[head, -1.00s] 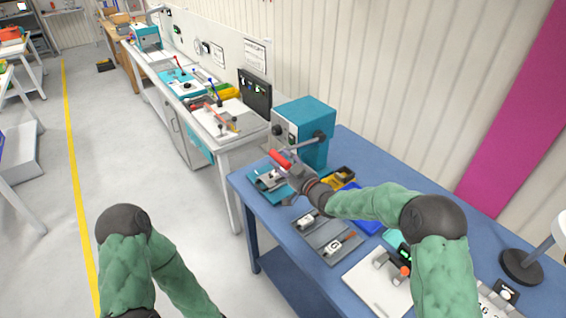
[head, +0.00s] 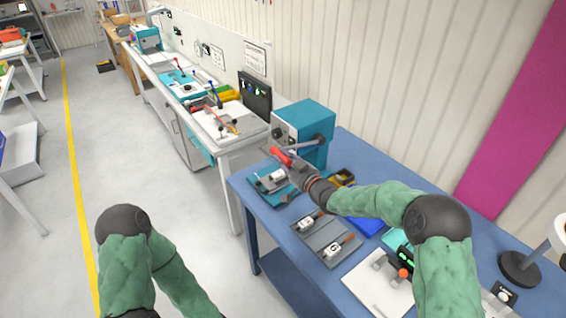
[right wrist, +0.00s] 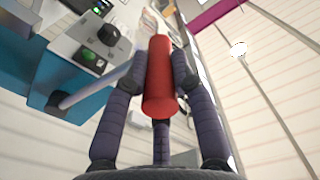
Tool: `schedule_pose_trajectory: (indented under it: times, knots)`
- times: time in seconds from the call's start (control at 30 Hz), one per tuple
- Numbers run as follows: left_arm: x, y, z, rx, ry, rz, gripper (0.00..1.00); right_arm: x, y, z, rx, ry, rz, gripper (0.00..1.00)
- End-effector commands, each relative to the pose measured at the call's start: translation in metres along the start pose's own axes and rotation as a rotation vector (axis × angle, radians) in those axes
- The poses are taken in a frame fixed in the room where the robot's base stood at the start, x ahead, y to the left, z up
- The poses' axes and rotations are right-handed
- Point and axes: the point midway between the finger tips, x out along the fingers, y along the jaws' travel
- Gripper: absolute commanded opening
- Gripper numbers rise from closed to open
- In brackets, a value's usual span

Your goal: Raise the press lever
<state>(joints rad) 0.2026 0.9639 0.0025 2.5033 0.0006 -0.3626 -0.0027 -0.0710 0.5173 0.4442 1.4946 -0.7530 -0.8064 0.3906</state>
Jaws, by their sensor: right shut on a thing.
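The teal press (head: 303,130) stands at the far left end of the blue table. Its lever is a grey rod with a red handle (head: 281,157), which also shows in the right wrist view (right wrist: 159,78). My right gripper (head: 287,161) is shut on the red handle; in the right wrist view its fingers (right wrist: 159,82) lie on both sides of it. The rod (head: 301,147) runs from the press pivot towards the handle. A small pale part (head: 277,175) sits on the press base below. My left arm is at the lower left, with its gripper out of frame.
The blue table (head: 290,212) carries a grey tray (head: 327,240) with small parts, a blue bin (head: 367,222), a yellow-black item (head: 342,178) and a white board (head: 378,283). A lamp base (head: 519,267) stands at the right. Open floor lies left.

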Motion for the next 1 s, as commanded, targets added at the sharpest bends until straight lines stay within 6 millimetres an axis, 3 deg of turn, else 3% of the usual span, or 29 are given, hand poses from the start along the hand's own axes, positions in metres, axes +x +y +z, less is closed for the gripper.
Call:
schedule_pose_trajectory:
  times: [0.03, 0.5, 0.87, 1.0]
  knots:
    - [-0.008, 0.003, 0.000, 0.000, 0.000, 0.000, 0.40, 0.000, 0.000, -0.014, 0.029, 0.003, 0.001, 0.00]
    - [-0.074, 0.026, 0.003, 0.000, 0.000, 0.000, 0.40, 0.000, 0.024, -0.105, 0.437, 0.003, 0.002, 0.00]
    - [-0.116, 0.041, 0.004, 0.000, 0.000, 0.000, 0.40, 0.000, 0.055, -0.148, 0.688, 0.003, 0.002, 0.00]
    - [-0.124, 0.044, 0.005, 0.000, 0.000, 0.000, 0.40, 0.000, 0.064, -0.157, 0.687, 0.004, 0.001, 0.00]
